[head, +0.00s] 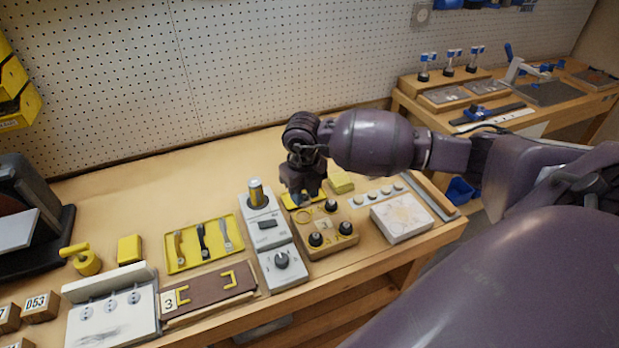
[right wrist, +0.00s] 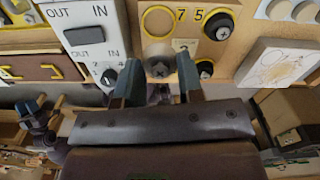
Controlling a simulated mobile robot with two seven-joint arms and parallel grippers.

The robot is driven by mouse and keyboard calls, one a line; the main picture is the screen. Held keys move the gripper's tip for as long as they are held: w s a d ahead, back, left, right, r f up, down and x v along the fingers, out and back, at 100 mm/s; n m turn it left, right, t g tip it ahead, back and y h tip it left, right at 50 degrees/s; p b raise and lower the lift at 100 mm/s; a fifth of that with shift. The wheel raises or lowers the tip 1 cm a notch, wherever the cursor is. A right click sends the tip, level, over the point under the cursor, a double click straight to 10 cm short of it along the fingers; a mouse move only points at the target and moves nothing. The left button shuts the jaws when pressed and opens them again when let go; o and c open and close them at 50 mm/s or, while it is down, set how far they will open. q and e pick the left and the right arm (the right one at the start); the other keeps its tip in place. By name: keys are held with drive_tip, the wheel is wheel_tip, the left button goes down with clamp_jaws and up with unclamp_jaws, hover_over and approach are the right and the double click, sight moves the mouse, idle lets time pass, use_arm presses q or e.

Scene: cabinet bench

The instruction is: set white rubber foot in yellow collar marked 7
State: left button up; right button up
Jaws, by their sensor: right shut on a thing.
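My right gripper (head: 303,196) hangs over the back left of the tan collar block (head: 350,239). The yellow collar marked 7 (right wrist: 158,21) is an empty ring, also visible in the head view (head: 303,216). The held foot appears just below it in the wrist view; I cannot tell its height above the block. A black foot (right wrist: 219,25) sits in the collar marked 5. My left gripper is not in view.
A grey OUT/IN unit (head: 281,261) with a knob stands left of the block. A white pad (head: 402,218) and a row of pale round feet (head: 373,194) lie to its right. A yellow tool tray (head: 203,243) is farther left.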

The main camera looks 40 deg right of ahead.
sight(303, 218)
drive_tip(key=shift+w+n, duration=0.25)
drive_tip(key=shift+n, duration=0.45)
drive_tip(key=shift+f+n, duration=0.1)
drive_tip(key=shift+n, duration=0.2)
drive_tip(key=shift+f+b, duration=0.55)
drive_tip(key=shift+f, duration=0.25)
drive_tip(key=shift+f+b, duration=0.85)
drive_tip(key=shift+f, duration=0.95)
drive_tip(key=shift+f, duration=0.45)
